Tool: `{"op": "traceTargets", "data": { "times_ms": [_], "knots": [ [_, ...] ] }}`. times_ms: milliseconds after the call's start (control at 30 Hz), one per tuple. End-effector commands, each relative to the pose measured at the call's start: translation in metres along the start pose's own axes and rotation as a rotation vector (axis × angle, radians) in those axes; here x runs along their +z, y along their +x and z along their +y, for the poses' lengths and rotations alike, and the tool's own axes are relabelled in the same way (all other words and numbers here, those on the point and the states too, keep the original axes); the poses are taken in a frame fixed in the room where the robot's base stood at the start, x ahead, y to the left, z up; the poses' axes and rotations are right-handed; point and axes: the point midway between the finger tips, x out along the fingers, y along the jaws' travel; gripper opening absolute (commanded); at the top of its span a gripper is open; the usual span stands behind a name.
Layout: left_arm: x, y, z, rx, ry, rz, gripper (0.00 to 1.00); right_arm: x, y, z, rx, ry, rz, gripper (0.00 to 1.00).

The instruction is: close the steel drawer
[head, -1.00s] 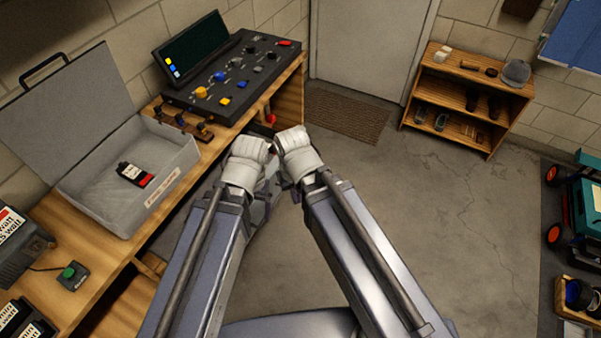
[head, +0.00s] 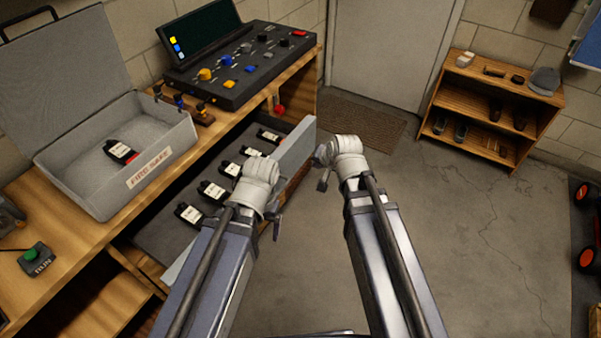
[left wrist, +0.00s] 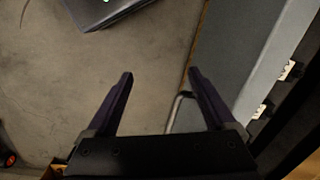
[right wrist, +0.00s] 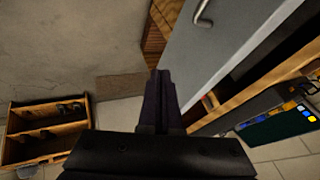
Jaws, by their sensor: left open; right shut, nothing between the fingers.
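The steel drawer (head: 294,150) is pulled out from under the wooden bench, with several black battery packs lying in it. Its grey front panel also shows in the left wrist view (left wrist: 240,50) and the right wrist view (right wrist: 215,55). A bar handle (left wrist: 176,108) on the front appears beside the right finger in the left wrist view. My left gripper (head: 276,226) is open in front of the drawer's front panel, its fingers (left wrist: 160,78) apart with nothing clearly between them. My right gripper (head: 322,182) is shut and empty, just right of the front panel's far end.
On the bench (head: 85,240) stand an open grey case (head: 70,170) with a battery pack inside, a control console (head: 240,75) and a green-button box (head: 36,262). A wooden shelf (head: 470,135) stands by the back wall.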

Motion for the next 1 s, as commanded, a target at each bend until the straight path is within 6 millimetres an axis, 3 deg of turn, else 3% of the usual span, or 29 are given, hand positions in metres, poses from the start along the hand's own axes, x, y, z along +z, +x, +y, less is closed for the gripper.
{"op": "traceTargets", "data": {
  "times_ms": [367, 900, 967, 1000],
  "knots": [
    [-0.001, 0.015, 0.001, 0.0, 0.0, 0.0, 0.88, -0.007, 0.015, 0.003, -0.018, 0.039, 0.027, 0.0],
    [-0.005, 0.089, 0.009, 0.0, 0.001, 0.0, 0.88, -0.008, 0.107, 0.003, -0.018, 0.037, 0.026, 0.0],
    [-0.006, 0.095, 0.009, 0.0, 0.001, 0.0, 0.88, -0.008, 0.115, 0.002, -0.018, 0.037, 0.026, 0.0],
    [-0.005, 0.087, 0.008, 0.0, 0.001, 0.0, 0.88, -0.011, 0.112, -0.009, -0.019, 0.035, 0.025, 0.0]
  ]
}}
